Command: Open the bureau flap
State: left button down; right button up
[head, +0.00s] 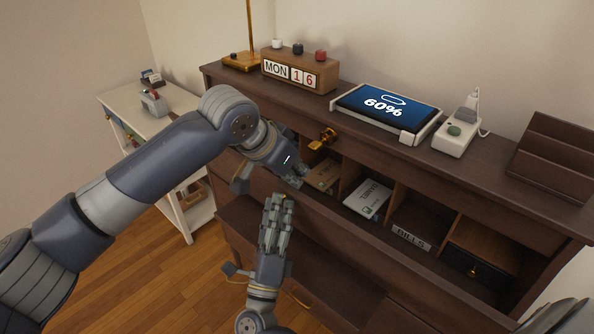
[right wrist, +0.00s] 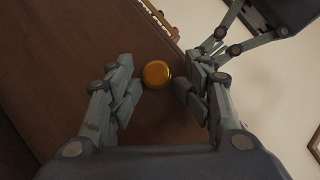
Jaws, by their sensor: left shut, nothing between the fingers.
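The dark wooden bureau (head: 390,160) stands at right, its pigeonholes showing. Its flap (head: 340,235) appears tipped outward below them; the exact angle is hard to tell. A round brass knob (right wrist: 157,74) sits on dark wood in the right wrist view, mostly hidden in the head view. My right gripper (head: 279,203) is open, its fingers (right wrist: 158,90) on either side of the knob with visible gaps. My left gripper (head: 299,180) is shut and empty at the left pigeonholes, close above the right one. It also shows in the right wrist view (right wrist: 212,52).
A brass fitting (head: 323,138) sticks out under the bureau top. On top stand a calendar block (head: 299,72), a tablet (head: 385,108), a white charger (head: 457,130) and a dark rack (head: 555,155). Pigeonholes hold papers (head: 368,197). A white side table (head: 130,110) stands at left.

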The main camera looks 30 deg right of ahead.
pick_arm(q)
jog(key=shift+w+a+f, duration=0.15)
jog(key=shift+a+f, duration=0.1)
jog(key=shift+f, duration=0.05)
pick_arm(e)
jog(key=shift+d+r, duration=0.1)
jog(key=shift+d, duration=0.15)
